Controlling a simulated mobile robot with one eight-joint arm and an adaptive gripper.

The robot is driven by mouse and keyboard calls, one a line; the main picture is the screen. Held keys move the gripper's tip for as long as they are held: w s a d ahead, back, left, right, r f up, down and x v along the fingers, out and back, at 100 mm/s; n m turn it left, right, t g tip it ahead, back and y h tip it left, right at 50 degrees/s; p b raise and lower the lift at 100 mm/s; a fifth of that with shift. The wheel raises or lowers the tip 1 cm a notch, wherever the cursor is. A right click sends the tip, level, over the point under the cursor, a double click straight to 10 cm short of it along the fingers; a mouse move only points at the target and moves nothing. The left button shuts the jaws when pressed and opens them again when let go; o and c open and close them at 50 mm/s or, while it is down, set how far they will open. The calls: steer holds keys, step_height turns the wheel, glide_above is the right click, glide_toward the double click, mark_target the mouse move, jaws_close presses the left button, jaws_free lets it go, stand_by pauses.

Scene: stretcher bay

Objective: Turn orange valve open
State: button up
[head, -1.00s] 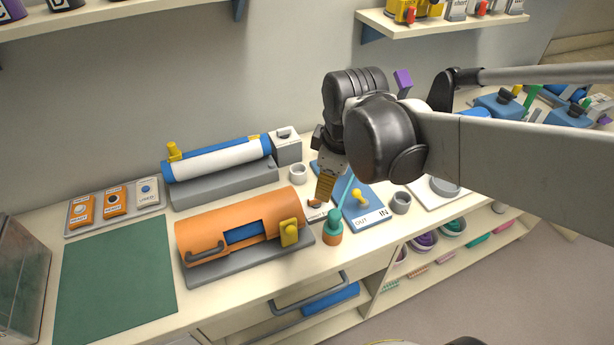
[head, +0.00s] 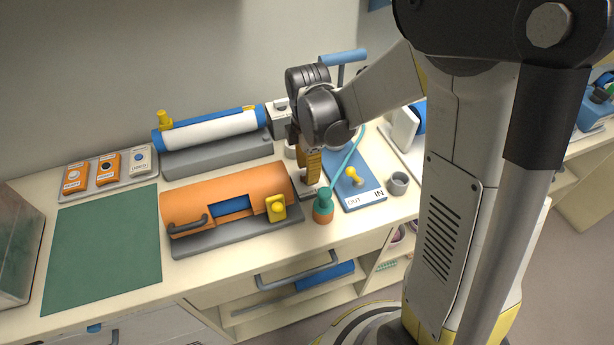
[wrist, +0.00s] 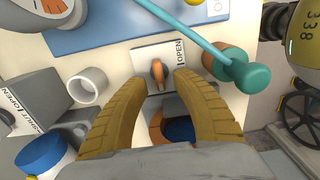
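The orange valve is a small upright handle (wrist: 158,73) on a white plate (wrist: 150,52) marked OPEN in the wrist view. The handle points roughly toward and away from the camera, across the direction of the OPEN lettering. In the head view only part of the plate (head: 307,192) shows below my fingers and the handle is hidden. My gripper (wrist: 160,82) is open, with one yellow-brown finger on each side of the handle. Gaps show between handle and fingers in the wrist view. In the head view my gripper (head: 311,182) points down just above the plate.
A teal-topped orange bottle (head: 323,209) with a long spout stands close right of the valve. An orange cylinder (head: 225,195) with a yellow clamp lies to the left. A blue IN/OUT board (head: 363,199) and grey cup (head: 398,183) are on the right. The green mat (head: 105,245) is clear.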

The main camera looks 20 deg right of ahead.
steer(key=shift+f, duration=0.95)
jaws_close()
